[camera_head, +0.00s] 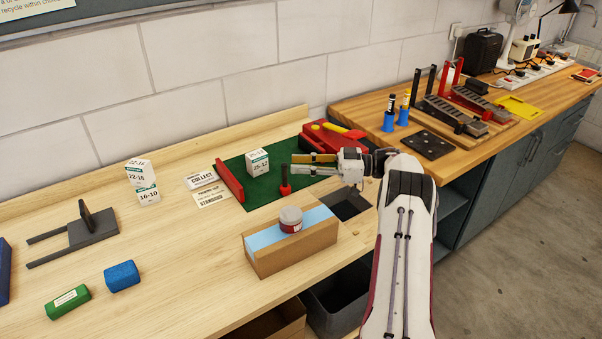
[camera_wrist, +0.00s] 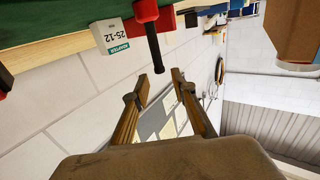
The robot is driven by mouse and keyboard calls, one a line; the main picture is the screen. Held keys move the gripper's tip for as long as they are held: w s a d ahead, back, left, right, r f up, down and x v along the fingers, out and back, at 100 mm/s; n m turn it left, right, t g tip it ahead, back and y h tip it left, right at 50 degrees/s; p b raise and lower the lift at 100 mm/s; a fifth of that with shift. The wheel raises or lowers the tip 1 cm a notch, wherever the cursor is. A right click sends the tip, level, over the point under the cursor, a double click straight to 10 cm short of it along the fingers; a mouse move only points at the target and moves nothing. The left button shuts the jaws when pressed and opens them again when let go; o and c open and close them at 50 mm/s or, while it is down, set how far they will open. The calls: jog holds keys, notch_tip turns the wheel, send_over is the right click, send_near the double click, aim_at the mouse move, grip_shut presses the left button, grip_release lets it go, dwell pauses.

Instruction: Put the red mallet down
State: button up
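The red mallet (camera_head: 285,188) stands head down on the green mat (camera_head: 262,196), its black handle pointing up. In the wrist view, which is upside down, the red mallet (camera_wrist: 154,38) hangs from the top, and its handle end appears close to the gap between my fingertips. My gripper (camera_head: 297,164) is level, just right of the handle's upper end in the head view. In the wrist view my gripper (camera_wrist: 160,76) has its two tan fingers apart with nothing held between them.
A white labelled box (camera_head: 257,163) stands on the mat behind the mallet. A red block (camera_head: 229,181) edges the mat's left side, and a red tray (camera_head: 335,140) lies behind. A cardboard box (camera_head: 290,250) with a tin (camera_head: 291,219) stands in front. The bench's left middle has free room.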

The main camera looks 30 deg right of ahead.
jog(key=shift+r, duration=0.9)
